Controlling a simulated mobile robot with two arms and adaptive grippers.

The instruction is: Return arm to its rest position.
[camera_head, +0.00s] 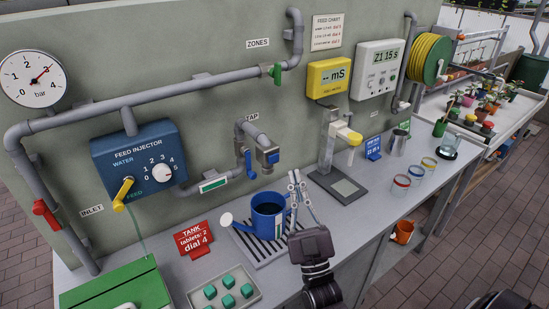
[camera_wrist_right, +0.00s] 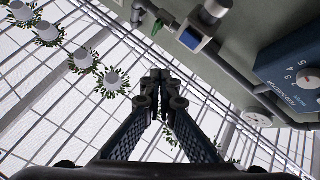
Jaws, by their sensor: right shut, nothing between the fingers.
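My right arm reaches up from the bottom centre in the head view. Its gripper (camera_head: 295,177) is shut and empty, with its fingers pointing up, just right of the blue watering can (camera_head: 266,222) in the picture. In the right wrist view the gripper (camera_wrist_right: 156,78) has its fingertips together with nothing between them. That view looks upward past the wall pipes to the glass roof. I cannot tell whether the fingers touch the can. My left gripper is in neither view.
The watering can stands on a slotted drain (camera_head: 273,252) below the tap (camera_head: 267,157). A tray of green blocks (camera_head: 224,290) and a red tank sign (camera_head: 194,239) are left of it. The bench front right of my arm is clear.

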